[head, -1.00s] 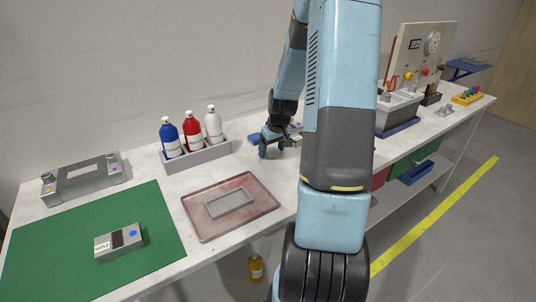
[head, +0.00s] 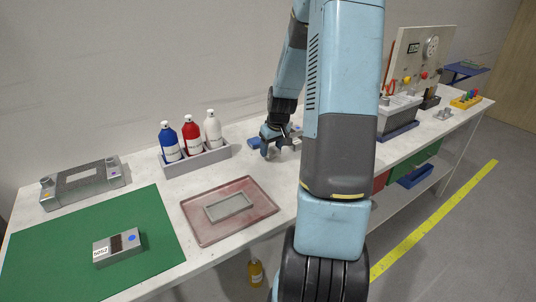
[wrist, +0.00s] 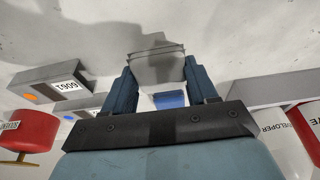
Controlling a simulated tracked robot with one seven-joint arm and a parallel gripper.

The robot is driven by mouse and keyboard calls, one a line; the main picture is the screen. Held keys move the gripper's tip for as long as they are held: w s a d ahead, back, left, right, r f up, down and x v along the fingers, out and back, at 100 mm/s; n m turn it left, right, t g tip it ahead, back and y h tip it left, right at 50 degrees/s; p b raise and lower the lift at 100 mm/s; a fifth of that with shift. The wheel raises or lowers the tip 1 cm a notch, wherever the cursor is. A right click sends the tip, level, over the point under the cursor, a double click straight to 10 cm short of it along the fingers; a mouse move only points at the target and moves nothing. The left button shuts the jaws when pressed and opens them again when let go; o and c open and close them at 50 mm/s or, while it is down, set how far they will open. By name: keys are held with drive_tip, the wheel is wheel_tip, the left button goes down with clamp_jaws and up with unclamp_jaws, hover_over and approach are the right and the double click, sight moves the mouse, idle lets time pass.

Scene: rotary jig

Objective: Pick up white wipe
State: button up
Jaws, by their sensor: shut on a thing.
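My gripper (wrist: 160,78) is shut on the white wipe (wrist: 157,68). The wipe shows in the wrist view as a pale grey-white, folded piece between the two blue fingers, with a darker upper edge. In the head view my gripper (head: 277,146) is low over the white bench, right of the bottle tray. The wipe cannot be made out there, and my arm covers part of that area.
A grey bottle tray (head: 197,160) with blue, red and white bottles stands left of my gripper. A red tray (head: 215,235) with a grey frame lies in front.

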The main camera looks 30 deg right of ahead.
drive_tip(key=s+a+r, duration=0.1)
drive_tip(key=s+r, duration=1)
drive_tip(key=s, duration=0.3)
drive_tip(key=o, duration=0.4)
drive_tip(key=shift+c, duration=1.6)
